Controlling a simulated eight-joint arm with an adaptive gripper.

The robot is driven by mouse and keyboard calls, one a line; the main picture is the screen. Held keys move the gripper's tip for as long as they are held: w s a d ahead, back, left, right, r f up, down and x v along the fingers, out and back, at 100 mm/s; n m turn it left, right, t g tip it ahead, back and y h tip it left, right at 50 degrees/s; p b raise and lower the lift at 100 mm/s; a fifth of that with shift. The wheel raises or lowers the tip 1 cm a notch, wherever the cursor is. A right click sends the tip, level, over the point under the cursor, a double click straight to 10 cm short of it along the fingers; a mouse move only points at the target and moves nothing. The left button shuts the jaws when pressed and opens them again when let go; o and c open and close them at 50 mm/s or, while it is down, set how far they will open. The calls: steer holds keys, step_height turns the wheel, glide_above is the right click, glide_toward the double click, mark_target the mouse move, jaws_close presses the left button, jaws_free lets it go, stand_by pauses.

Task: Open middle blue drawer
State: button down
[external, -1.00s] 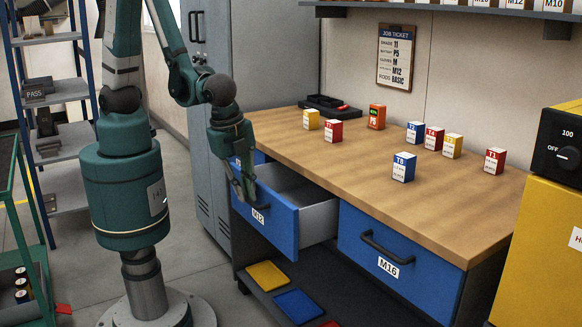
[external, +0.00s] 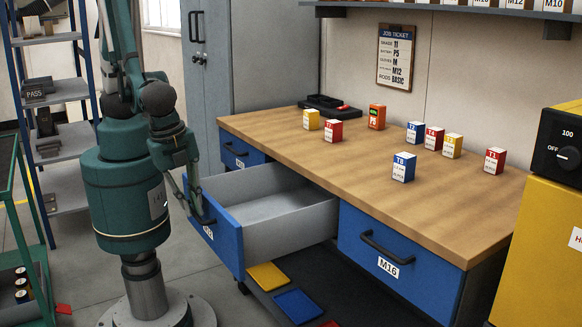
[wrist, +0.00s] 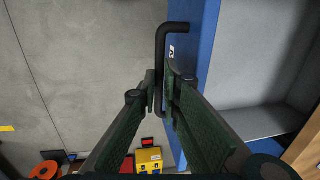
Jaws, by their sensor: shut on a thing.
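The middle blue drawer (external: 230,245) stands pulled far out from the workbench, and its grey inside (external: 275,200) looks empty. In the wrist view its blue front (wrist: 205,40) runs down beside the black bar handle (wrist: 161,60). My gripper (external: 197,215) is at the handle on the drawer's front. In the wrist view my gripper's fingers (wrist: 162,95) are closed around the handle, one on each side. The lower part of the handle is partly hidden by the fingers.
A shut blue drawer labelled M16 (external: 385,258) is to the right, and another shut blue drawer (external: 240,152) is to the left. Several small boxes stand on the wooden benchtop (external: 340,165). Coloured trays (external: 298,305) lie on the shelf below. A grey locker (external: 225,90) stands behind.

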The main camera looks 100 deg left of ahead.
steer(key=shift+s+d, duration=0.95)
steer(key=shift+d, duration=0.05)
steer(key=c, duration=2.8)
jaws_free()
steer(key=shift+r, duration=0.15)
steer(key=shift+s+d+r, duration=0.25)
steer(key=shift+r, duration=1.65)
steer(key=shift+s+d+r, duration=0.3)
steer(key=shift+r, duration=1.65)
steer(key=shift+s+d+r, duration=0.25)
steer(key=shift+r, duration=1.65)
steer(key=shift+a, duration=0.1)
